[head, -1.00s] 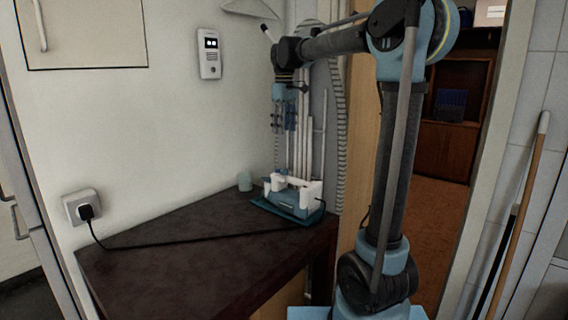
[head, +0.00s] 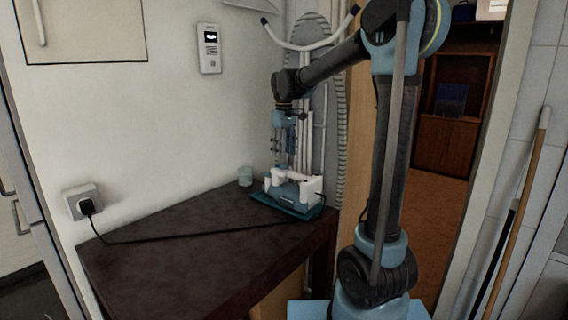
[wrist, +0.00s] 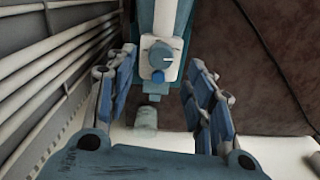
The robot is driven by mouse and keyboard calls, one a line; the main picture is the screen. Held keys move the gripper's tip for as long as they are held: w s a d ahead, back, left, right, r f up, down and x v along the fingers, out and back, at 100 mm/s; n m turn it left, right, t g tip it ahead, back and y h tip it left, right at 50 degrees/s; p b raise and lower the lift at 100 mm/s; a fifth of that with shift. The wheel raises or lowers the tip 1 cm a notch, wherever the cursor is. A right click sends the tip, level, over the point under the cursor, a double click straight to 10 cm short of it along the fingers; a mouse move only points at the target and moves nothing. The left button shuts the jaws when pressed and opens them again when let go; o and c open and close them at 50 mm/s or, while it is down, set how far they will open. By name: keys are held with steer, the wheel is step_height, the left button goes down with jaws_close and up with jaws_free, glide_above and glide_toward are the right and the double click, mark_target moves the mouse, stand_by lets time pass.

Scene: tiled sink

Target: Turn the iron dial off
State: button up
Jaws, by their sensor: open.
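The iron (head: 286,180) is a white and light-blue appliance on a teal base on the dark worktop, below my gripper (head: 285,158) in the head view. In the wrist view the iron's pale body (wrist: 163,22) runs down from the top. It carries a round grey dial (wrist: 161,54) with a blue round part (wrist: 158,76) just below it. My gripper (wrist: 163,66) is open there, with its blue fingers on either side of the dial and nothing held. I cannot tell whether a finger touches the iron, or the dial's setting.
The dark worktop (head: 190,245) is mostly clear, with a black cable across it to a wall socket (head: 82,202). Pipes (wrist: 55,60) run close at the left in the wrist view.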

mark_target(284, 163)
steer(key=shift+f, duration=2.4)
steer(key=shift+c, duration=0.5)
steer(key=c, duration=1)
